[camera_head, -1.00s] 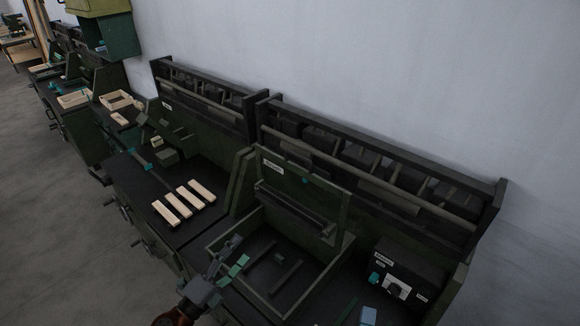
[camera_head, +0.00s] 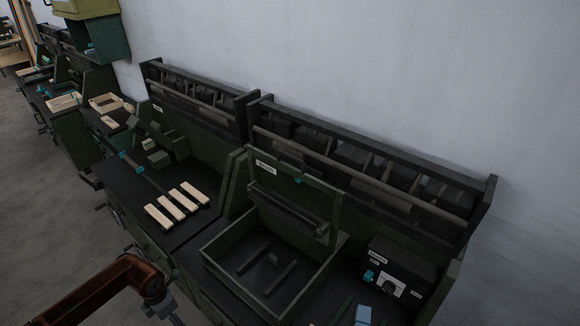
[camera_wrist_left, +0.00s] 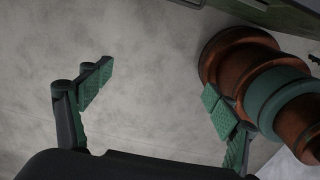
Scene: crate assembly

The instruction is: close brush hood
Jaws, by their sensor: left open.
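The brush hood (camera_head: 291,197) is a dark green lid with a white label at its upper left. It stands raised at the back of an open, low-walled box (camera_head: 233,272) on the dark bench. Two dark bars lie on the box floor. My left arm comes in from the lower left in the head view, and its gripper is mostly cut off by the bottom edge. In the left wrist view my left gripper (camera_wrist_left: 158,92) is open and empty, its green pads wide apart over grey floor. It is apart from the hood. My right gripper is not in view.
Wooden slats (camera_head: 177,204) lie on the bench left of the box. A black control box (camera_head: 399,274) with a dial stands to the right, with a light blue block (camera_head: 363,316) in front. A dark rack (camera_head: 370,180) runs along the wall behind.

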